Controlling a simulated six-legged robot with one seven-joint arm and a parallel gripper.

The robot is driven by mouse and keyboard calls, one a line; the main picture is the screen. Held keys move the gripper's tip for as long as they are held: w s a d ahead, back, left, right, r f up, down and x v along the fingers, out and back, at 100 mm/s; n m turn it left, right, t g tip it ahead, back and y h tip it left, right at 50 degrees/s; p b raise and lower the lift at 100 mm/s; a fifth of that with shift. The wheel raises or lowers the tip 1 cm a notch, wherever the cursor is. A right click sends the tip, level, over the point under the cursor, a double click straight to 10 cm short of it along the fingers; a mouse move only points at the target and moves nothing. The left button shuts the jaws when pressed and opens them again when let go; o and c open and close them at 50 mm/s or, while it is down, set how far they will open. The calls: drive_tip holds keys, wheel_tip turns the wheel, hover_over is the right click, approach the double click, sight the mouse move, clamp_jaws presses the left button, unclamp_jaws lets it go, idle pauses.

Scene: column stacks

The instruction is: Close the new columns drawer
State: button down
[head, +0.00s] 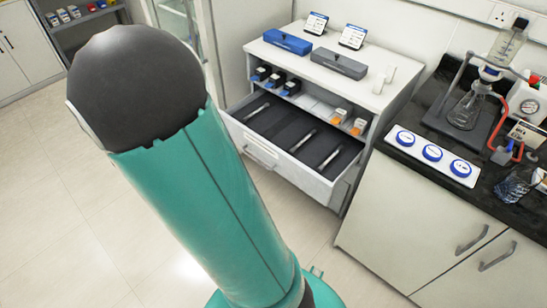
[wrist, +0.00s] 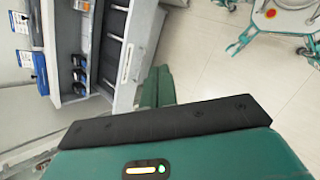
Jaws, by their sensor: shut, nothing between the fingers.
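The new columns drawer (head: 262,158) is pulled open from the white cabinet in the head view. It has a light front with a handle, a dark lining and several slim pale columns lying inside. In the wrist view the open drawer (wrist: 130,45) is at the upper left, its front and handle facing right. My gripper (wrist: 156,88) shows as teal fingers, shut and empty, close to the lower end of the drawer front in the wrist view. I cannot tell whether they touch it. In the head view my arm hides the gripper.
A shelf (head: 318,103) above the drawer holds small blue-black and orange-white boxes. A blue case (head: 288,41) and a grey case (head: 338,63) lie on the cabinet top. A dark counter (head: 415,165) with glassware and blue-capped containers stands at right. The floor (head: 62,235) at left is clear.

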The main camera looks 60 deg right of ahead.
drive_tip(key=s+d+f+n+g+h, duration=0.25)
drive_tip(key=d+f+n+h, duration=0.3)
drive_tip(key=d+f, duration=0.7)
drive_tip(key=n+t+h, duration=0.3)
drive_tip(key=n+h, duration=0.2)
drive_tip(key=n, duration=0.2)
approach(287, 158)
drive_tip(key=shift+g, duration=0.25)
drive_tip(key=x, duration=0.6)
drive_tip(key=shift+w+d, duration=0.1)
drive_tip(key=shift+d, duration=0.35)
drive_tip(key=shift+d, duration=0.1)
